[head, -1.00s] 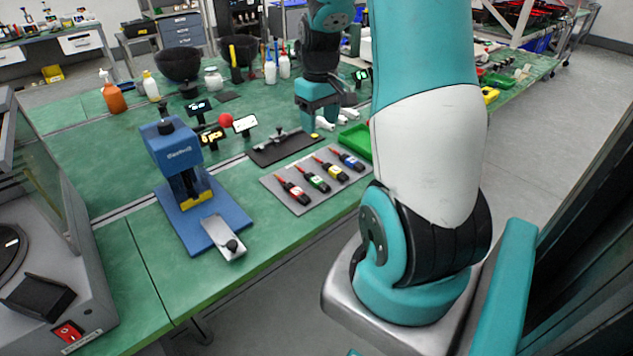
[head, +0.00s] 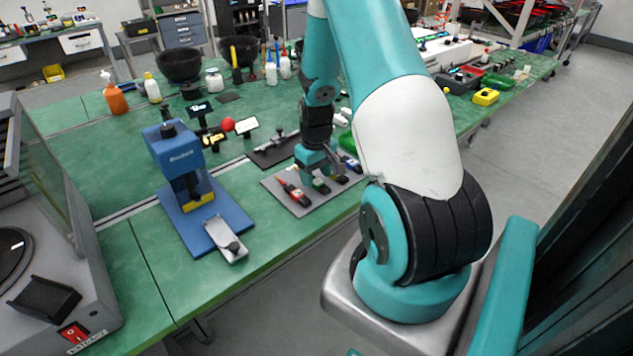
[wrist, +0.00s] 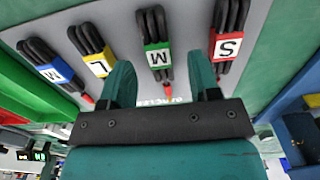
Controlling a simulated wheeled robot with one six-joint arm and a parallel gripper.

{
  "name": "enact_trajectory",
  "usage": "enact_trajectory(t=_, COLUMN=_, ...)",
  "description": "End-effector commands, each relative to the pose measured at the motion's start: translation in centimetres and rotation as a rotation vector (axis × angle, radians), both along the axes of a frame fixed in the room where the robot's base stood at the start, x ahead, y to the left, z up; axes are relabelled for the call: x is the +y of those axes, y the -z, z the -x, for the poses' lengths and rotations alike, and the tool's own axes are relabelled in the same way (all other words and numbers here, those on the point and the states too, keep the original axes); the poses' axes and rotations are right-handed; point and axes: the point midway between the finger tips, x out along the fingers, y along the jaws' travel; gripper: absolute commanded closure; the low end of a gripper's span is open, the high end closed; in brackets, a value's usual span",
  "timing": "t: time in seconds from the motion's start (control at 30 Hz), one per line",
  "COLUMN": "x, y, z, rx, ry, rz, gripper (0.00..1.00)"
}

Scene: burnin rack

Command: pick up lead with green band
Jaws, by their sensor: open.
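The lead with the green band (wrist: 157,47) lies on a grey mat (wrist: 185,15); its black cable is bundled and its label reads M. In the wrist view it shows between the two fingers of my open gripper (wrist: 161,80), which holds nothing. In the head view my gripper (head: 318,170) is over the mat and hides part of the green-band lead (head: 320,186). The red-band lead (wrist: 227,46), labelled S, lies to its right in the wrist view. The yellow-band lead (wrist: 98,63) and blue-band lead (wrist: 53,72) lie to its left.
A blue press (head: 178,160) on a blue base stands left of the mat. Behind the mat lies a dark plate with a clamp (head: 268,154). A green tray (head: 349,143) is beside my gripper.

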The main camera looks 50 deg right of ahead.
Motion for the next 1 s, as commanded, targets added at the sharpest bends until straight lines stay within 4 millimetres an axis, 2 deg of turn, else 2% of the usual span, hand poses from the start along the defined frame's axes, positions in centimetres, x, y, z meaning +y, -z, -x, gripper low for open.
enact_trajectory(t=0.13, x=0.0, y=1.6, z=0.1, rx=0.003, ry=0.001, rz=-0.002, gripper=0.44)
enact_trajectory(t=0.37, x=0.0, y=1.9, z=0.1, rx=0.0, ry=0.001, rz=0.0, gripper=0.44)
enact_trajectory(t=0.4, x=0.0, y=1.9, z=0.1, rx=0.0, ry=0.001, rz=0.0, gripper=0.46)
enact_trajectory(t=0.63, x=0.0, y=1.9, z=0.1, rx=0.001, ry=0.001, rz=0.0, gripper=0.97)
enact_trajectory(t=1.0, x=0.0, y=1.4, z=0.1, rx=0.0, ry=0.001, rz=0.0, gripper=0.98)
